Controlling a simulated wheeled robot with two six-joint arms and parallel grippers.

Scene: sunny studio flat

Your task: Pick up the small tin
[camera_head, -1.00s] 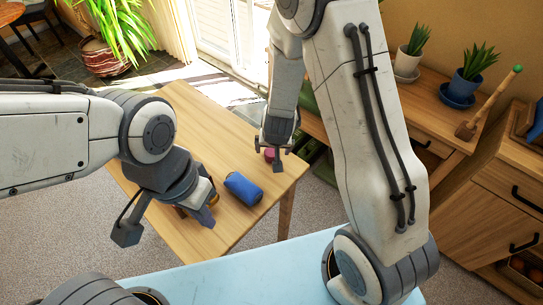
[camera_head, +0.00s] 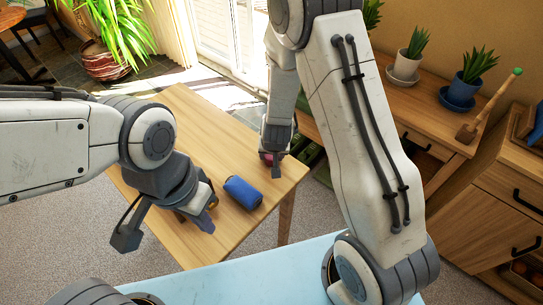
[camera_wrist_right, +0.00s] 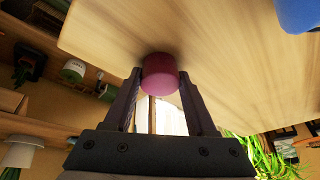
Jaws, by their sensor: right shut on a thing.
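The small tin (camera_wrist_right: 160,77) is a short dark red-pink cylinder. In the wrist view it sits between the fingertips of my right gripper (camera_wrist_right: 160,92), which is shut on it, with the table top just behind. In the head view the tin (camera_head: 266,157) shows at the table's right end, partly hidden by the right gripper (camera_head: 275,162). I cannot tell whether it touches the table. My left gripper (camera_head: 166,226) is open over the table's near left edge, its fingers spread apart.
A blue cylinder (camera_head: 243,193) lies on its side on the wooden table (camera_head: 190,120), between my grippers. A small brownish thing near my left gripper is mostly hidden. A cabinet with potted plants (camera_head: 415,42) stands at the right. The far table top is clear.

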